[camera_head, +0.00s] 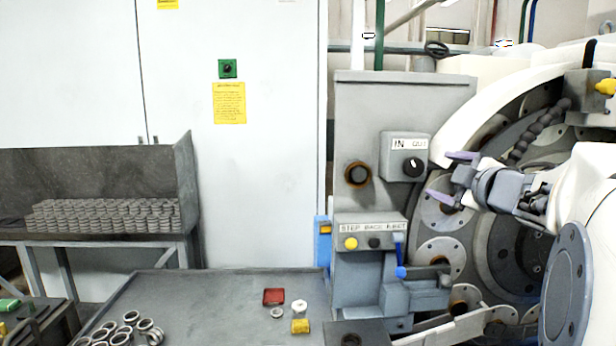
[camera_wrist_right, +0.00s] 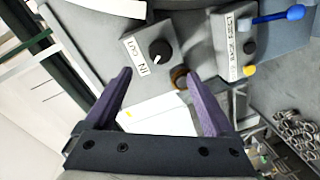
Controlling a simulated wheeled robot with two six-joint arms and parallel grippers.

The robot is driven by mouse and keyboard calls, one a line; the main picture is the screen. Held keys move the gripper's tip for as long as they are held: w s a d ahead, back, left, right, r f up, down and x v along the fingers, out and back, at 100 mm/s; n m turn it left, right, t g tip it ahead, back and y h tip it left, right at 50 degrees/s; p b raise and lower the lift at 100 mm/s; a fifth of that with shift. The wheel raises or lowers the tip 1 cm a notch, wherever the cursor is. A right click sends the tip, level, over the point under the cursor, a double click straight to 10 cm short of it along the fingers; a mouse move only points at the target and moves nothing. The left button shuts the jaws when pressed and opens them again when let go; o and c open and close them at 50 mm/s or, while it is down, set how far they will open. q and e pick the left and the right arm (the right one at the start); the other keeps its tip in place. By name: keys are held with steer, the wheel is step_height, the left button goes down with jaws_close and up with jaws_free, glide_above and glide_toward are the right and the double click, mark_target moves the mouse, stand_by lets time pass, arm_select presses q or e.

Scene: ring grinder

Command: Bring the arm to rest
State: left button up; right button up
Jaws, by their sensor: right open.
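My right gripper (camera_head: 447,176) is open and empty. It is raised in front of the grinding machine, just right of the IN/OUT switch box (camera_head: 405,157). In the right wrist view its two purple fingers (camera_wrist_right: 160,103) stand wide apart with nothing between them. The switch box with its black knob (camera_wrist_right: 160,50) shows beyond the fingers, apart from them. My right arm (camera_head: 590,200) comes in from the right edge. My left gripper is not in view.
A control panel (camera_head: 368,229) with buttons and a blue lever (camera_head: 400,265) is below the switch box. The round grinder (camera_head: 515,230) is behind my right arm. A grey table (camera_head: 215,290) holds several metal rings (camera_head: 120,330). A shelf of stacked rings (camera_head: 105,215) stands left.

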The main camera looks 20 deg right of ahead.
mark_target(416, 168)
steer(key=p+x, duration=0.1)
steer(key=x, duration=0.9)
steer(key=shift+w, duration=0.45)
steer(key=shift+s, duration=0.1)
